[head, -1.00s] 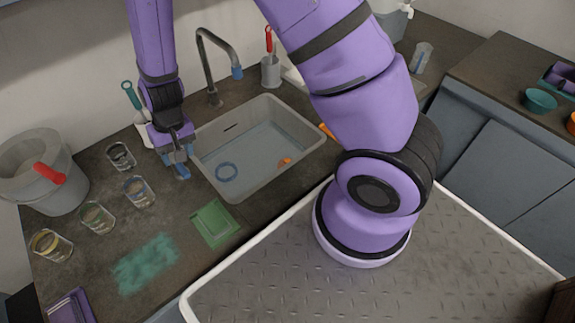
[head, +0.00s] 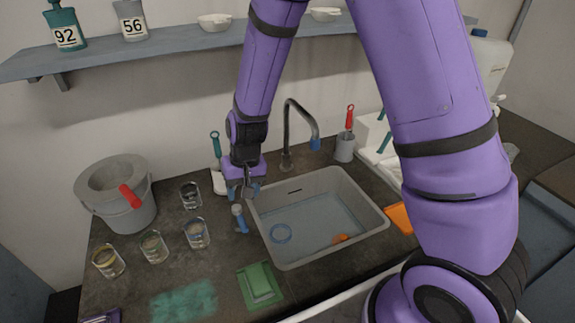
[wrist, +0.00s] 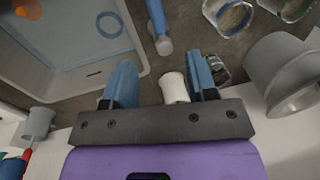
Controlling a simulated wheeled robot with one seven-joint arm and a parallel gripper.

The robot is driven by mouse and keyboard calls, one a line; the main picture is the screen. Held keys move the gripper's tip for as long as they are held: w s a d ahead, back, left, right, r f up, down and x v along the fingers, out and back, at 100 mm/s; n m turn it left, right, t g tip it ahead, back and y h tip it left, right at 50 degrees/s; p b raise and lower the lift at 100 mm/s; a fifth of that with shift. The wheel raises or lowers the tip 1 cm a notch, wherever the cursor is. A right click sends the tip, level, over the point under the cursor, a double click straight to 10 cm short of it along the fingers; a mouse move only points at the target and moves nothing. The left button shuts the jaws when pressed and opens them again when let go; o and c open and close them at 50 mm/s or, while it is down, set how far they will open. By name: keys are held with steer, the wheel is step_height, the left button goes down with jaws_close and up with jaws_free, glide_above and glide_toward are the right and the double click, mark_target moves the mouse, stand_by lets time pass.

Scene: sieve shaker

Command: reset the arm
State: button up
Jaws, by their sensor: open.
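My gripper (head: 243,190) hangs above the counter by the left rim of the sink. In the wrist view its two blue fingers (wrist: 162,82) are spread apart, with nothing seen held between them. A blue-handled tool (head: 240,218) with a pale end is on the counter just below, apart from the fingers. It also shows in the wrist view (wrist: 157,25), beyond the fingertips. A small white object (wrist: 174,88) shows between the fingers in the wrist view; its distance is hard to tell.
The grey sink (head: 372,222) with a tap (head: 287,135) lies to the right. Several glass beakers (head: 196,233) and a grey bucket (head: 128,212) stand to the left. A teal-handled brush (head: 216,145) stands behind. A shelf (head: 180,45) runs along the wall above.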

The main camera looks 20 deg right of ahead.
steer(key=s+d+r+t, duration=0.1)
steer(key=s+d+r, duration=0.15)
steer(key=r, duration=0.45)
steer(key=s+d+r+t, duration=0.1)
steer(key=d+r, duration=0.3)
steer(key=r, duration=0.3)
steer(key=s+d+r+t, duration=0.1)
steer(key=s+d+r, duration=0.15)
steer(key=r, duration=0.45)
steer(key=s+d+r+t+h, duration=0.1)
steer(key=s+d+r, duration=0.3)
steer(key=s, duration=0.4)
steer(key=s+d+r+t, duration=0.1)
steer(key=s+d+r, duration=0.4)
steer(key=s, duration=0.3)
steer(key=shift+d+r+h, duration=0.25)
steer(key=shift+r+h, duration=0.15)
steer(key=shift+r, duration=0.35)
steer(key=shift+d, duration=0.1)
